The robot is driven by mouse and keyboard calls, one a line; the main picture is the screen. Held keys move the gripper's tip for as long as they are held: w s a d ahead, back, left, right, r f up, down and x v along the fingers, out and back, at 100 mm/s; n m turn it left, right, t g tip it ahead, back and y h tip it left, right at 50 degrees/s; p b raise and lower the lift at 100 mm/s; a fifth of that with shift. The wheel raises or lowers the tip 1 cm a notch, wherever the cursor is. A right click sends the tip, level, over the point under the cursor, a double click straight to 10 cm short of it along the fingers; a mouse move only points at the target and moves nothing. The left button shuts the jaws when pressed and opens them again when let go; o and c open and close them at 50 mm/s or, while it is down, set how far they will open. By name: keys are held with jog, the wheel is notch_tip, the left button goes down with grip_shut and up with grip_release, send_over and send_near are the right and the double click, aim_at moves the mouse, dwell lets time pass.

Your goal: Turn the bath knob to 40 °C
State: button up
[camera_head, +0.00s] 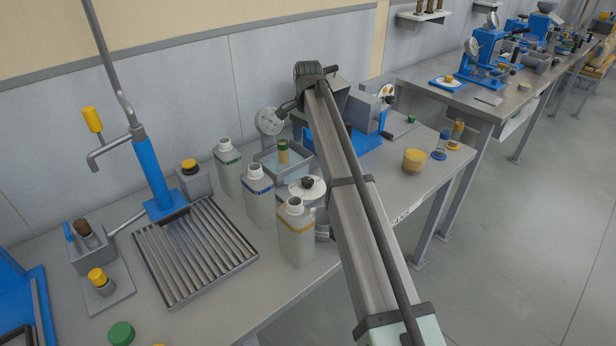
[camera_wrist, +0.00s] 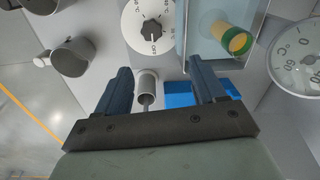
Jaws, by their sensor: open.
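The bath knob (camera_wrist: 152,31) is black and sits on a round white dial with °C marks and OFF; the OFF mark lies just below the knob in the wrist view. I cannot tell its exact setting. In the head view the knob (camera_head: 307,183) is on the white disc in front of the water bath (camera_head: 265,165). My gripper (camera_wrist: 159,70) is open, its two dark fingers spread below the dial in the wrist view, with nothing between them in hold. The knob lies beyond the fingertips, apart from them. In the head view I cannot make out the fingers.
A yellow-green capped vial (camera_wrist: 236,40) stands in the bath. A round thermometer gauge (camera_wrist: 300,62) is at the right. Several white bottles (camera_head: 258,195) stand close to the dial. A ribbed tray (camera_head: 195,250) lies to the left; a yellow jar (camera_head: 415,160) stands to the right.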

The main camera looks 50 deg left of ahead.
aim_at(308, 180)
jog(key=f+m, duration=0.2)
jog(key=f, duration=0.2)
jog(key=f+m, duration=0.2)
jog(key=f, duration=0.3)
jog(key=d+f+m, duration=0.1)
jog(key=f+m, duration=0.1)
jog(key=f, duration=0.2)
jog(key=shift+s+f+m+h, duration=0.15)
jog(key=shift+f+m+h, duration=0.15)
jog(key=shift+f+m, duration=0.1)
jog(key=c, duration=1.1)
